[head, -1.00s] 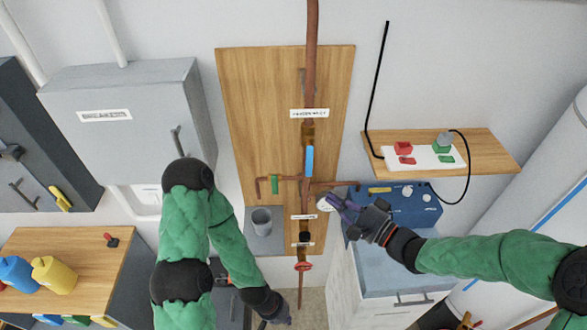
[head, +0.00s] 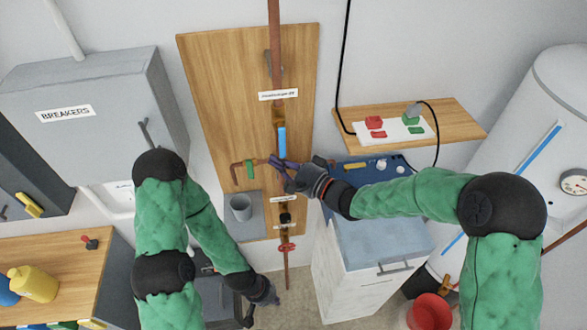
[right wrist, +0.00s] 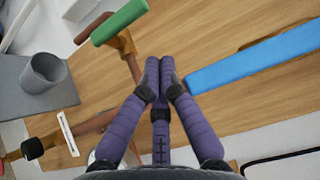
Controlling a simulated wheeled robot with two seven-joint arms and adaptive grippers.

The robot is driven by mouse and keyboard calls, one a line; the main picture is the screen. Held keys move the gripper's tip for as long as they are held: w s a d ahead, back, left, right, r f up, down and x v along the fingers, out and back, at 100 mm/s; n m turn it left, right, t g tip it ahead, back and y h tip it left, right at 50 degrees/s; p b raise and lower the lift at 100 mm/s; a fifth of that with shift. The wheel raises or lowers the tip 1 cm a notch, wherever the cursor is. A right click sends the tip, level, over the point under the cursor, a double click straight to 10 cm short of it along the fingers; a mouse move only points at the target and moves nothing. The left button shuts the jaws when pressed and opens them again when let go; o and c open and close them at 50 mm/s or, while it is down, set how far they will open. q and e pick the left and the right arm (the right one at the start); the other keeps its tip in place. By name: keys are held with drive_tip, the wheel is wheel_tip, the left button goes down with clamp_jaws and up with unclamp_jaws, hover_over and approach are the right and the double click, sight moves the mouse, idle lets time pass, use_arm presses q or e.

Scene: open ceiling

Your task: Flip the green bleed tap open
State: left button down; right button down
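The green bleed tap (head: 250,169) sits on a short copper side branch left of the main pipe, its handle lying across the branch. In the right wrist view the green handle (right wrist: 119,22) is at the upper left, ahead of the fingertips and apart from them. My right gripper (head: 274,162) is just right of the tap, near the main pipe. Its purple fingers (right wrist: 159,66) are together at the tips with nothing visible between them. My left gripper (head: 265,298) hangs low at the bottom centre, away from the pipes; its fingers are too small to read.
A blue lever (head: 282,142) on the main pipe is close to the right gripper; it also shows in the right wrist view (right wrist: 255,57). A red valve handle (head: 287,247) is lower. A grey cup (head: 240,208) stands below the tap. A blue-topped cabinet (head: 380,240) is at right.

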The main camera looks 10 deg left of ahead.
sight(250, 167)
drive_tip(key=shift+s+a, duration=0.3)
drive_tip(key=shift+a, duration=0.5)
drive_tip(key=shift+s+a, duration=0.3)
drive_tip(key=shift+a, duration=0.5)
drive_tip(key=shift+s+a+r+n+h+p, duration=0.1)
drive_tip(key=shift+a+r+n+h+p, duration=0.15)
drive_tip(key=shift+p, duration=0.35)
